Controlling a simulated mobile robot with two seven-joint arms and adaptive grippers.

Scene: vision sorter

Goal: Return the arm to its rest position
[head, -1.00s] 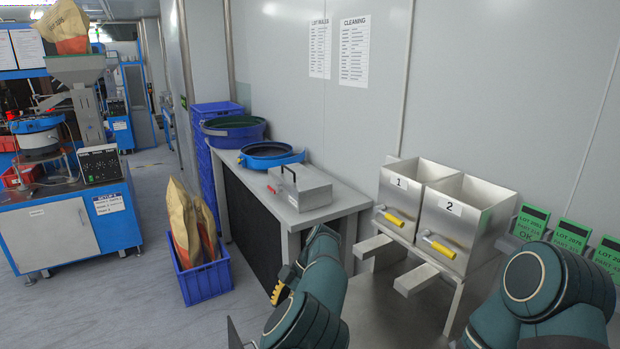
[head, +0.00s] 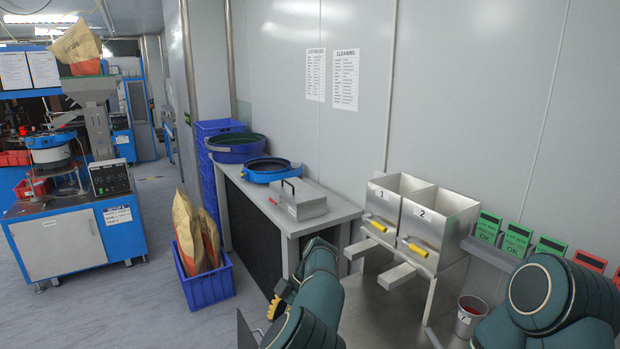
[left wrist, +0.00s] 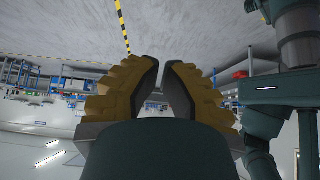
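My left arm (head: 318,285) is bent up at the bottom centre of the head view. The yellow fingers of my left gripper (head: 277,302) show partly beside it, in front of the bench; the rest is hidden. In the left wrist view my left gripper (left wrist: 162,80) has its two fingers a narrow gap apart, with nothing between them. My right arm (head: 545,300) is at the lower right of the head view, and its gripper is out of frame.
A bench (head: 330,218) with a metal box (head: 299,203) and blue bowl (head: 268,171) stands beyond the left arm. Hoppers 1 (head: 383,204) and 2 (head: 430,226) stand right of it. A blue crate (head: 207,288) holds sacks. A bucket (head: 468,318) is near my right arm. Floor is clear at left.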

